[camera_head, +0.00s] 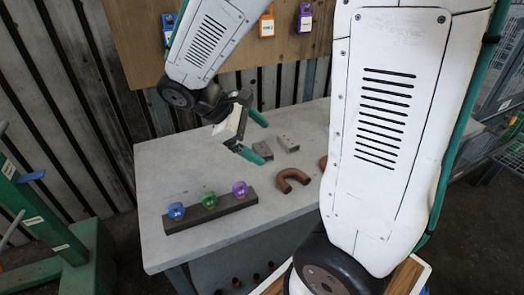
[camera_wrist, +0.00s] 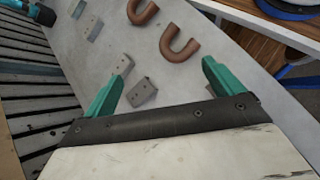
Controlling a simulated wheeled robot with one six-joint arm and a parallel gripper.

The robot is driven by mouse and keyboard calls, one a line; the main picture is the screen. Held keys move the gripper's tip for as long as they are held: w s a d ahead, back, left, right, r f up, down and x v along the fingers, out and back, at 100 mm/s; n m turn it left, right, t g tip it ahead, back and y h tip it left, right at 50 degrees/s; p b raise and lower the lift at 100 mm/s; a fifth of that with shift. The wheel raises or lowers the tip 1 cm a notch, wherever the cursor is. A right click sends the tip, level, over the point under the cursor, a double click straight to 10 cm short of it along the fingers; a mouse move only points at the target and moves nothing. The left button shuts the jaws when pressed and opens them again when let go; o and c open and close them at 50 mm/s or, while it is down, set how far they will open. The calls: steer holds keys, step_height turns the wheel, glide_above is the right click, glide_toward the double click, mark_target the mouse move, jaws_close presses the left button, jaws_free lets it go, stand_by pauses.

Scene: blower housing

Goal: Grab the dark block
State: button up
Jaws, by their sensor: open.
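Small grey metal blocks with holes lie on the grey table. The darker one (camera_head: 263,150) shows between my fingers in the head view, beside a lighter one (camera_head: 288,144). In the wrist view a dark grey block (camera_wrist: 142,92) lies between the finger lines, nearer the left finger. My gripper (camera_head: 264,143) has two teal fingers spread wide with nothing held; it also shows in the wrist view (camera_wrist: 162,69). It is over the table's back part, pointing at the blocks. I cannot tell its exact height above them.
A dark bar (camera_head: 222,208) carrying blue, green and purple pieces lies at the table's front left. Brown U-shaped pipes (camera_wrist: 180,42) lie right of the blocks. The table (camera_head: 170,180) has bare room between the bar and blocks. A wooden board with colored items stands behind.

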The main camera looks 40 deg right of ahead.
mark_target(264, 148)
steer(key=w+f+n+h, duration=0.1)
steer(key=w+f+n, duration=0.1)
steer(key=f, duration=0.1)
steer(key=w+d+f+n+h, duration=0.1)
steer(key=w+f+n+h, duration=0.1)
steer(key=w+f, duration=0.1)
steer(key=w+f+n+h, duration=0.2)
steer(key=w+f, duration=0.1)
steer(key=shift+w+d+f+n, duration=0.2)
steer(key=shift+w+d+n, duration=0.05)
steer(key=shift+n, duration=0.15)
steer(key=shift+d+f+h, duration=0.2)
steer(key=shift+h, duration=0.1)
steer(key=x, duration=0.7)
steer(key=shift+w+d, duration=0.25)
steer(key=shift+r, duration=0.1)
steer(key=c, duration=1.2)
